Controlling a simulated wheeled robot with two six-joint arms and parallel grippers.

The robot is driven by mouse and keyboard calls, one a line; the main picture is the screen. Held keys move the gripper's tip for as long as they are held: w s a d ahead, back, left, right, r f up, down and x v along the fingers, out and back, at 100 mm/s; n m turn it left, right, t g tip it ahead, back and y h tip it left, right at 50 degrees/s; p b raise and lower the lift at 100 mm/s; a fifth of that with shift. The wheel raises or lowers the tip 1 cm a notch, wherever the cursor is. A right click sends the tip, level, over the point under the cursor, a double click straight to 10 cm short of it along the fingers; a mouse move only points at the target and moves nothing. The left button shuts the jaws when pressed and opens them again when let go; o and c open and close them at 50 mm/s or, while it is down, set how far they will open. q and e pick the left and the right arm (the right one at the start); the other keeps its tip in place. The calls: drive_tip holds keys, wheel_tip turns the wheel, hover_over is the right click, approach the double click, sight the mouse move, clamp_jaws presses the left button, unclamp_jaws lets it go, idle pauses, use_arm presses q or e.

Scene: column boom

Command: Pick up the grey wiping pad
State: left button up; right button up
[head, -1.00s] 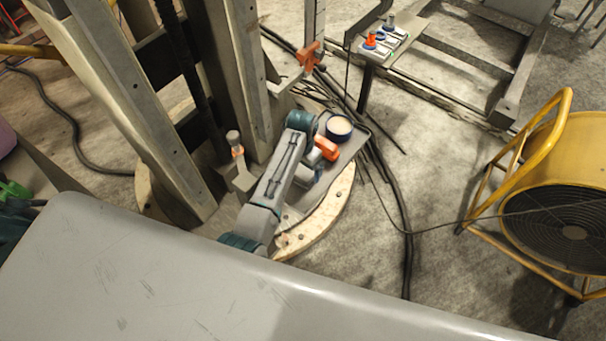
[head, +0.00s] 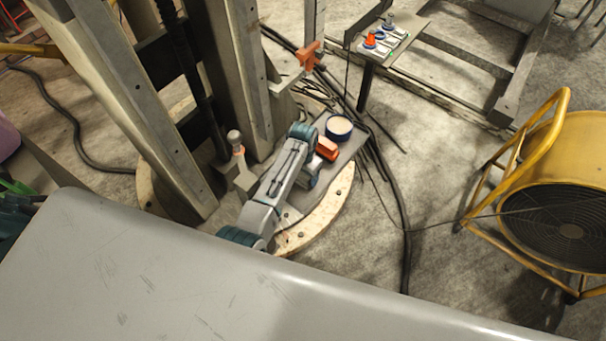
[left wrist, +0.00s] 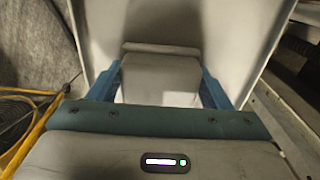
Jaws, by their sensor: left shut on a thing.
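The grey wiping pad (left wrist: 160,78) is between the blue fingers of my left gripper (left wrist: 160,88) in the left wrist view. The fingers press on its two sides, and a raised lip shows along its far edge. In the head view my left gripper (head: 309,178) is low beside the column, largely covered by my own arm, so the pad cannot be made out there. A pale surface with raised edges lies behind the pad in the wrist view. My right gripper is not in view.
Steel columns (head: 238,80) rise at left. Black cables (head: 393,200) and a yellow fan (head: 553,190) are at right.

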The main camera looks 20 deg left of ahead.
use_arm(q)
drive_tip(key=shift+r, duration=0.15)
drive_tip(key=shift+r+b, duration=0.3)
drive_tip(key=shift+r, duration=0.25)
drive_tip(key=shift+s+r+b, duration=0.2)
drive_tip(key=shift+r+b, duration=0.05)
drive_tip(key=shift+r, duration=0.25)
drive_tip(key=shift+s+r+b, duration=0.2)
drive_tip(key=shift+r+b, duration=0.05)
drive_tip(key=shift+r, duration=0.2)
drive_tip(key=s+a+r+b, duration=0.1)
drive_tip(key=s+a+b, duration=0.1)
drive_tip(key=s, duration=1.3)
drive_tip(key=shift+r+b, duration=0.4)
drive_tip(key=shift+b, duration=0.1)
drive_tip(key=shift+d, duration=0.1)
